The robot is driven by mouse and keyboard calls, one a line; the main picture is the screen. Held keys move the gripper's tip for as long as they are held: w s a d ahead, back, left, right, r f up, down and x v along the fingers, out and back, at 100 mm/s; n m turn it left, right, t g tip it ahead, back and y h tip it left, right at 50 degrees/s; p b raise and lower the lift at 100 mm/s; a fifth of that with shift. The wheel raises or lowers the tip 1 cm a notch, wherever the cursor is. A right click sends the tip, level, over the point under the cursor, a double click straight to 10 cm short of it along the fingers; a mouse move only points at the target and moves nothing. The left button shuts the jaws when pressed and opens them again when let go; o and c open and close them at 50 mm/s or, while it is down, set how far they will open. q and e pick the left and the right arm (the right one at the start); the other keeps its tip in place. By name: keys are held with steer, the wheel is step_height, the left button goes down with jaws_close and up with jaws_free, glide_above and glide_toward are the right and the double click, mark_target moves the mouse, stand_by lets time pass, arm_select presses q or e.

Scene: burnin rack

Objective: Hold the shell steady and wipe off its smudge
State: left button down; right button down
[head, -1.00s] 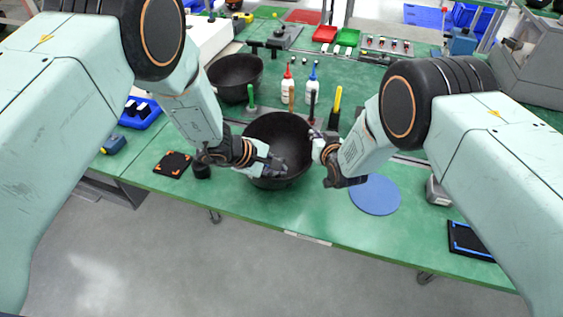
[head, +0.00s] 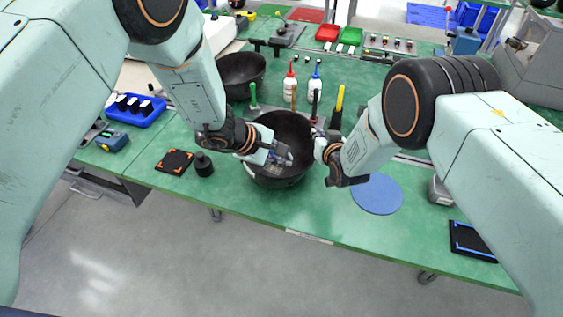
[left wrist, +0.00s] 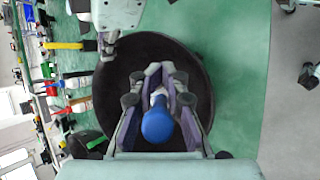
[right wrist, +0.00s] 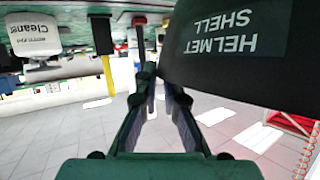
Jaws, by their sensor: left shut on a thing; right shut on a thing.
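The shell (head: 298,122) is a dark round bowl, open side up, near the table's front edge. In the right wrist view its outer wall (right wrist: 270,75) reads "HELMET SHELL" upside down. My right gripper (head: 322,143) is shut on the shell's right rim. My left gripper (head: 282,156) is over the inside of the shell, shut on a blue, round-ended wiping tool with a white part. The blue end (left wrist: 158,126) shows between the fingers in the left wrist view. I cannot make out a smudge; my left gripper hides part of the inside.
A second dark bowl (head: 238,72) stands behind. Bottles with red (head: 290,82) and blue (head: 315,80) caps and upright handled tools stand behind the shell. A blue disc (head: 377,194) lies to the right; a black cylinder (head: 204,165) and square pad (head: 175,161) lie left.

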arm_select(q)
steer(key=shift+d+r, duration=0.15)
steer(key=shift+r, duration=0.55)
arm_select(e)
steer(key=shift+s+a+f, duration=0.1)
steer(key=shift+s+f, duration=0.2)
steer(key=shift+f, duration=0.1)
arm_select(q)
steer(key=shift+r, duration=0.1)
steer(key=r, duration=0.2)
steer(key=shift+s+d+r, duration=0.15)
steer(key=shift+d+r, duration=0.15)
steer(key=shift+r, duration=0.1)
arm_select(e)
steer(key=c, duration=1.4)
jaws_free()
steer(key=shift+w+r, duration=0.2)
steer(key=shift+w, duration=0.05)
steer(key=shift+r, duration=0.1)
